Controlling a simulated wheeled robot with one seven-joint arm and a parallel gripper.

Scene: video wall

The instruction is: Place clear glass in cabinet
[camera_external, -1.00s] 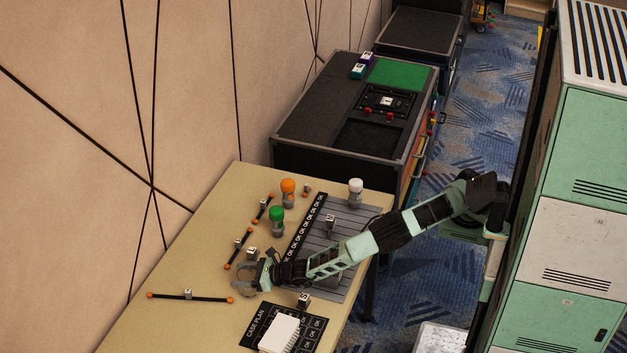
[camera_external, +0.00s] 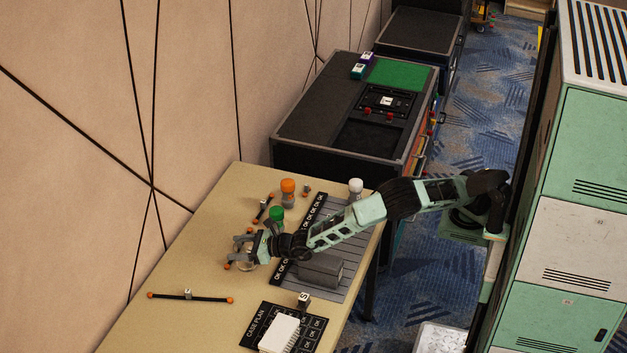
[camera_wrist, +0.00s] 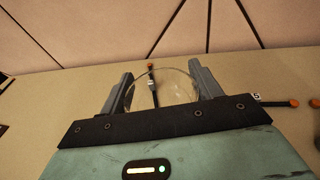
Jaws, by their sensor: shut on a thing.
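The clear glass (camera_wrist: 176,88) is between the two grey fingers of my gripper (camera_wrist: 160,68) in the wrist view, with its round rim showing and the table seen through it. In the external view my gripper (camera_external: 243,251) is shut on the glass over the left part of the tan table; the glass is small there and partly hidden by the fingers. I cannot tell how high it is above the table. A green and white cabinet (camera_external: 560,235) with vented panels stands at the right, well away from my gripper. Its visible panels look closed.
Orange-topped (camera_external: 288,192), green-topped (camera_external: 277,219) and white-topped (camera_external: 355,190) items stand near my arm. A grey block (camera_external: 320,270) sits on the striped mat. A notepad (camera_external: 280,333) and black rods with orange ends (camera_external: 190,296) lie on the table (camera_external: 150,325). A black case stands behind.

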